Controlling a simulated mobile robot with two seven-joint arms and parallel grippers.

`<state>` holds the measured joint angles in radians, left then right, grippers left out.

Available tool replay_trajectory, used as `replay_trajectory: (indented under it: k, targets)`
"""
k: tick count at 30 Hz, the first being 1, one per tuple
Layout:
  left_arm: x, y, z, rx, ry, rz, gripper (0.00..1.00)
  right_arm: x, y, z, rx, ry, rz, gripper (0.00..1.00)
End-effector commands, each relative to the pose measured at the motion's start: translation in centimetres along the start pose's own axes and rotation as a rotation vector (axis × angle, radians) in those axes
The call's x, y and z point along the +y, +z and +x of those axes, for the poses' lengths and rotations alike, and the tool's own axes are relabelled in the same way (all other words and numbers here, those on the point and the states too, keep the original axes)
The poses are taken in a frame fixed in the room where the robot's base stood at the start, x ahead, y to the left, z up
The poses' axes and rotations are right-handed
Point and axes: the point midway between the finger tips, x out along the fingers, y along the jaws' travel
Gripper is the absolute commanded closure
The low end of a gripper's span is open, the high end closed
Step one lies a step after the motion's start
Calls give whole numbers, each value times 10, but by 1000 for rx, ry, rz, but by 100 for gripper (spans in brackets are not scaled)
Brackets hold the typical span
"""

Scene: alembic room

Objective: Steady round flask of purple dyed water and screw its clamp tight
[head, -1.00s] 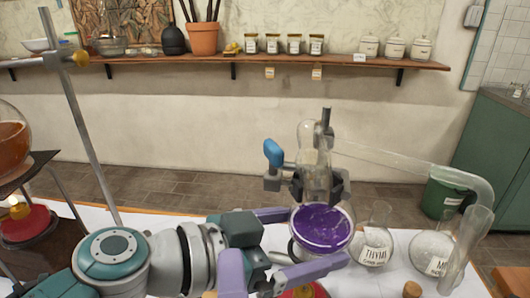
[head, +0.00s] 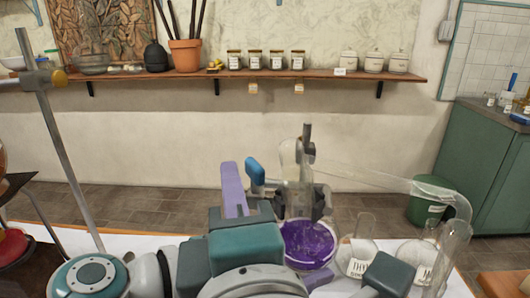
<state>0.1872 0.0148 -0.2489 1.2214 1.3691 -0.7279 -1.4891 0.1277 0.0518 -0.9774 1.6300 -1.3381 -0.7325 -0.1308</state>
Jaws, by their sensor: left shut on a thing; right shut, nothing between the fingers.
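The round flask of purple water (head: 308,243) stands upright, its neck in the grey jaws of a clamp (head: 318,203) on an upright rod (head: 306,138). The clamp's blue screw handle (head: 255,171) sticks out at its left. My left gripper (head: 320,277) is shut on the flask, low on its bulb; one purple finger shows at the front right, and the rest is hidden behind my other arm. My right gripper (head: 233,178) is shut and empty, its purple fingers pointing up just left of the blue handle. I cannot tell whether they touch it.
Labelled glass flasks (head: 357,260) stand close at the right, with a tall glass vessel (head: 449,250) beside them. A slanting glass tube (head: 385,179) runs right from the purple flask's neck. A metal stand rod (head: 70,165) rises at the left. A wall shelf (head: 340,75) holds jars behind.

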Motion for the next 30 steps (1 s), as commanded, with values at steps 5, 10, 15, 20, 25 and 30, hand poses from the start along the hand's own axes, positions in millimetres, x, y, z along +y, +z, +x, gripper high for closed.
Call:
replay_trajectory:
  k: [5,10,15,20,25,30]
  targets:
    - [0,-4,1,8,1,2,44,0,5,1,0,0,-1,100]
    - [0,-4,1,8,2,2,44,0,5,1,0,0,0,100]
    - [0,-4,1,9,2,2,44,0,5,1,-5,0,0,100]
    - [0,-5,1,9,2,2,44,0,6,2,-36,0,2,100]
    - [0,-5,1,10,2,2,44,0,7,3,-60,0,2,100]
    - [0,-5,1,10,2,2,44,0,8,4,-87,-1,1,100]
